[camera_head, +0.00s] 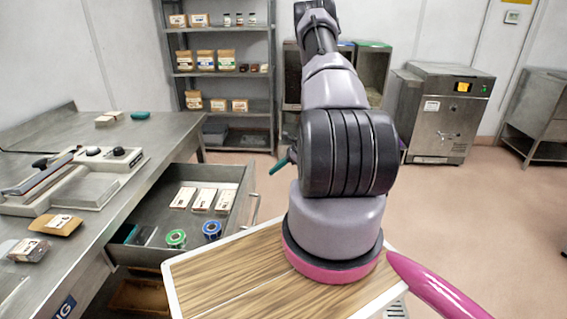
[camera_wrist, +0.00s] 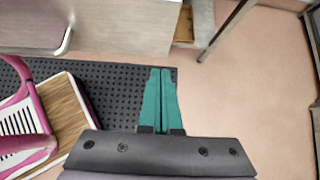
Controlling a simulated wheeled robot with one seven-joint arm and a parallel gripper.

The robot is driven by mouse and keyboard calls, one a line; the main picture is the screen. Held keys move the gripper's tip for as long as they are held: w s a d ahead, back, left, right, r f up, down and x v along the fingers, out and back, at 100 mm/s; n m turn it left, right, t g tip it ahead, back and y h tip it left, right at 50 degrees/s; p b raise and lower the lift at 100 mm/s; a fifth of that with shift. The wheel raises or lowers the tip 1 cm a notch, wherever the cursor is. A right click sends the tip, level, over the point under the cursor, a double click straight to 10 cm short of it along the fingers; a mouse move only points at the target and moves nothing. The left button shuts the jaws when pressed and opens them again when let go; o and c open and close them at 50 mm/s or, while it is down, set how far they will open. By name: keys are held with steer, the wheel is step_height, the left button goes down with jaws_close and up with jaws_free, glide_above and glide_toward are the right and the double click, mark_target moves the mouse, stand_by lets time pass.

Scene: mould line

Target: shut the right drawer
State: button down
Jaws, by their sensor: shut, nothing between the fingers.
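The drawer (camera_head: 232,182) under the steel bench is pulled open in the head view. White-labelled boxes, a green roll and a blue roll lie in it. Its handle (camera_head: 255,208) faces right, towards my arm. In the wrist view a pale metal front panel (camera_wrist: 120,28) with a bar handle (camera_wrist: 65,42) fills the upper left. My gripper (camera_wrist: 160,72) has its teal fingers together, empty, below and apart from that panel in the picture. In the head view only a bit of my gripper (camera_head: 281,164) shows left of my arm, which hides the rest.
The steel bench (camera_head: 165,130) carries a sealer, packets and a green item. A shelf rack (camera_head: 222,88) and a steel cabinet (camera_head: 440,125) stand behind. A black perforated mat (camera_wrist: 110,95) lies on the floor. The floor (camera_head: 480,215) at right is clear.

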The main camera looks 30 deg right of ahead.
mark_target(181, 167)
steer(key=w+a, duration=0.1)
steer(key=a, duration=0.1)
steer(key=w+a, duration=0.1)
steer(key=a, duration=0.1)
steer(key=shift+w+f, duration=0.35)
steer(key=shift+f, duration=0.05)
steer(key=w+a, duration=0.6)
steer(key=a, duration=0.3)
steer(key=w+a, duration=0.6)
steer(key=a, duration=0.3)
steer(key=w+a, duration=0.6)
steer(key=a, duration=0.3)
steer(key=shift+w+a, duration=0.35)
steer(key=shift+a, duration=0.05)
steer(key=shift+w+a+r, duration=0.1)
steer(key=shift+w+a, duration=0.05)
steer(key=shift+a, duration=0.1)
